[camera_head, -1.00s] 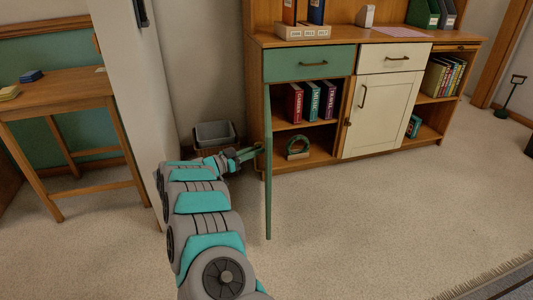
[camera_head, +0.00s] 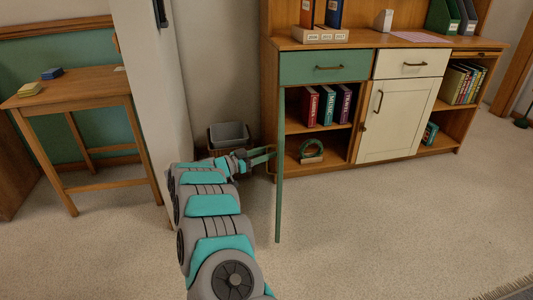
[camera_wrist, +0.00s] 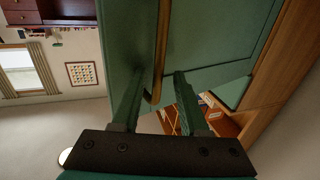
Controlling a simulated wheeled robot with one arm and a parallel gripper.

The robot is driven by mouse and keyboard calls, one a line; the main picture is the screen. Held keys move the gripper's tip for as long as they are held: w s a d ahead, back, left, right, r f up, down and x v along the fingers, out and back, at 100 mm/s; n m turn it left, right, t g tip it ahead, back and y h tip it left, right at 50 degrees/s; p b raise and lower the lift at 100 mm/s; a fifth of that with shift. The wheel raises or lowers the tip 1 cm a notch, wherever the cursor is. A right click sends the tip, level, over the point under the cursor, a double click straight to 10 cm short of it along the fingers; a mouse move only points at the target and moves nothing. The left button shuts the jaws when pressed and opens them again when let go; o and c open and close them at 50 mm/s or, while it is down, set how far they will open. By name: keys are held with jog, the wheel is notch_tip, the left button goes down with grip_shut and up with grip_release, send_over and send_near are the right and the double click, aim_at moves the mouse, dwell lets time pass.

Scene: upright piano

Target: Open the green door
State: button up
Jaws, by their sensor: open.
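The green door (camera_head: 280,190) stands swung out from the cabinet and shows almost edge-on in the head view. Its compartment behind is exposed, with books and a green ring-shaped object inside. In the wrist view the green door panel (camera_wrist: 215,40) fills the upper middle. Its brass bar handle (camera_wrist: 156,50) runs down between my two fingers. My gripper (camera_head: 268,155) is at the door's left face, and its fingers (camera_wrist: 158,85) are open around the handle's end. I cannot tell whether a finger touches the handle.
A green drawer (camera_head: 325,66) is shut above the compartment. A cream door (camera_head: 395,118) is shut to the right. A grey bin (camera_head: 229,135) stands behind my gripper, and a white wall edge (camera_head: 150,100) is close to my arm's left. Carpet right of the green door is clear.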

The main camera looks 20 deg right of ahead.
jog(key=s+a, duration=0.1)
jog(key=a, duration=0.6)
jog(key=shift+a+b, duration=0.3)
jog(key=shift+a, duration=0.05)
